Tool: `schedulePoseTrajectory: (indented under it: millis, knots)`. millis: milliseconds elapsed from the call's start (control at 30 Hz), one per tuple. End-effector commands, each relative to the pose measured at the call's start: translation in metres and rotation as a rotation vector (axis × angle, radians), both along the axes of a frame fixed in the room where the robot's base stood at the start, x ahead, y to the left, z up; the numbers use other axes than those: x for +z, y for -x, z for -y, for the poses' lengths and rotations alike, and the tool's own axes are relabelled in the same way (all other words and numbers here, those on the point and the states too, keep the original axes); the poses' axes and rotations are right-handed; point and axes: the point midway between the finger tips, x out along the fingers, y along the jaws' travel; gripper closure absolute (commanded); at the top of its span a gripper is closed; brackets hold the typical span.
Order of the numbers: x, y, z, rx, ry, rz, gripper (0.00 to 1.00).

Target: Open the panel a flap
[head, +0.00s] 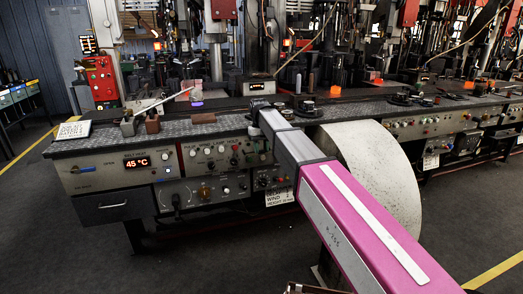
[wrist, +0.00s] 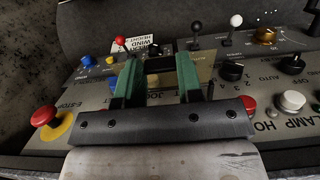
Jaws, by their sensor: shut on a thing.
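The panel (head: 188,193) is the grey control front of the machine, with a 45 °C display, knobs and buttons. In the wrist view its face (wrist: 225,100) fills the middle. My gripper (wrist: 158,66) has its two green fingers over the panel, closed on what looks like a see-through, yellowish-tinted flap (wrist: 204,66). The flap shows beside the right finger, and most of it is hidden by the fingers. In the head view my gripper (head: 258,108) is at the panel's upper right part, and the flap is hidden there.
A red E-stop (wrist: 45,115) on a yellow ring is left of my fingers. A black-knobbed lever (wrist: 196,28), a white-knobbed lever (wrist: 235,22) and a white button (wrist: 291,100) stand to the right. A large pale drum (head: 378,170) is close beside my arm.

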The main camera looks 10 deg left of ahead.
Motion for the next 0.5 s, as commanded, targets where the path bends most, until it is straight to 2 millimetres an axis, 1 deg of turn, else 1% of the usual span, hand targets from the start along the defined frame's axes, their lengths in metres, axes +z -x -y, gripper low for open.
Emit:
schedulePoseTrajectory:
  millis: [367, 400, 467, 500]
  knots:
    - [-0.0008, -0.0011, -0.0008, 0.0, 0.001, -0.002, 1.0]
    - [-0.0008, -0.0011, -0.0008, 0.0, 0.001, -0.002, 0.6]
    - [-0.0007, -0.001, -0.0007, 0.0, 0.001, -0.002, 0.4]
    - [-0.0006, -0.0009, -0.0007, 0.0, 0.001, -0.002, 0.4]
